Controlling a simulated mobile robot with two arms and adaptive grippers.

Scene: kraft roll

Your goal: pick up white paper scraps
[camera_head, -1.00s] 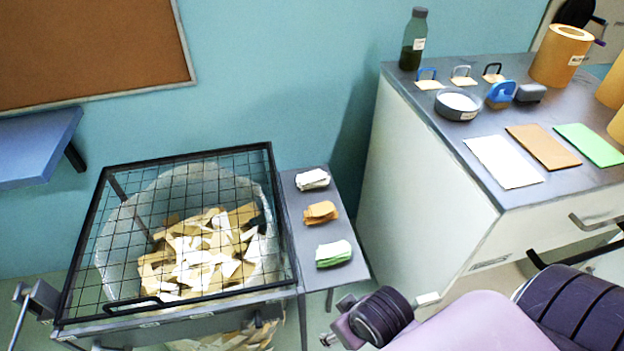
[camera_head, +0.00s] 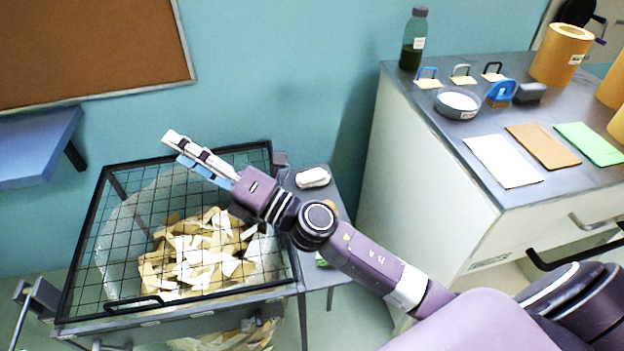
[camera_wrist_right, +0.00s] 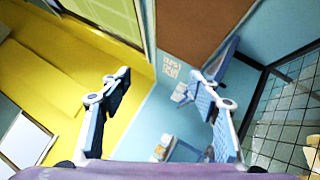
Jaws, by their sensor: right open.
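A small white paper bundle (camera_head: 312,178) lies at the far end of the narrow grey side shelf (camera_head: 316,282) beside the bin. My right gripper (camera_head: 188,156) is over the far part of the bin's black mesh lid, left of the white bundle, pointing up and left. In the right wrist view its two fingers stand well apart with nothing between them (camera_wrist_right: 160,86). Cream and tan paper scraps (camera_head: 200,255) fill the clear-lined bin under the lid. My left gripper is not in view.
My right forearm crosses the side shelf and mostly covers the tan bundle (camera_head: 330,206) and green bundle (camera_head: 321,260). The lid (camera_head: 130,240) appears closed. A grey cabinet at right holds white (camera_head: 503,161), tan and green sheets, a round dish (camera_head: 457,104) and a bottle (camera_head: 413,40).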

